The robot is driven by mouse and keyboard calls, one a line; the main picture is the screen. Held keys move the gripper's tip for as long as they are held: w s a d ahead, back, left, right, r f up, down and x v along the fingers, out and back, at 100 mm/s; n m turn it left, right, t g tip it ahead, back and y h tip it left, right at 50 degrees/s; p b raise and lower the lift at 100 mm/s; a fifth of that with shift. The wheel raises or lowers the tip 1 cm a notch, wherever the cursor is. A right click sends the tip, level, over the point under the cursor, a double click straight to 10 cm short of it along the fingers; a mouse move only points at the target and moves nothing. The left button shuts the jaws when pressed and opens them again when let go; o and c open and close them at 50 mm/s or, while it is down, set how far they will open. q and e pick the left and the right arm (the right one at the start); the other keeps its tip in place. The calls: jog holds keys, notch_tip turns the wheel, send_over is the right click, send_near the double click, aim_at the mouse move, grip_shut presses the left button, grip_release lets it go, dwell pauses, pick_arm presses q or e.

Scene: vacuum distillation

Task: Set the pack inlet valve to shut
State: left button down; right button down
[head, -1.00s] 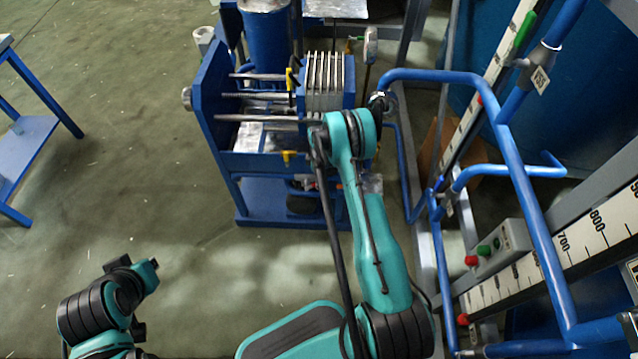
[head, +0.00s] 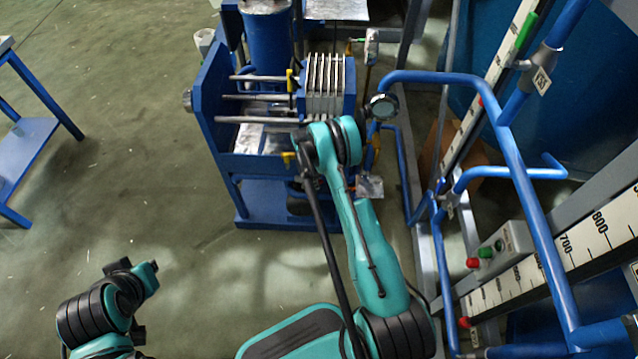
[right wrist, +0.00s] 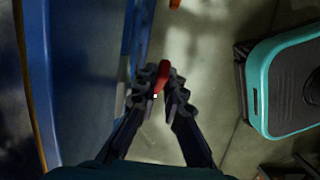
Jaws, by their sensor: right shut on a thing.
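A blue press-like stand (head: 215,100) carries a pack of pale plates (head: 325,85) on metal rods. My right arm reaches over its near right corner, and its forearm hides the right gripper in the head view. In the right wrist view the right gripper (right wrist: 160,92) points down with its fingers closed on a small red handle (right wrist: 164,72). A blue frame part (right wrist: 85,90) is close on the left. My left arm is at the lower left; its gripper does not show clearly.
A round gauge (head: 381,106) stands right of the plates. Blue pipes (head: 515,170) and a scale board (head: 590,235) fill the right side. A blue table (head: 25,150) is at left; floor between is clear.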

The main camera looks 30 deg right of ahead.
aim_at(308, 188)
jog(key=shift+w+a+r+h, duration=0.15)
jog(key=shift+a+h, duration=0.1)
jog(key=shift+h, duration=0.15)
jog(key=c, duration=1.6)
grip_release()
jog(key=shift+r, duration=0.1)
jog(key=v, duration=1.1)
jog(key=shift+w+a+r, duration=0.1)
jog(key=shift+w+r, duration=0.15)
jog(key=shift+r, duration=0.1)
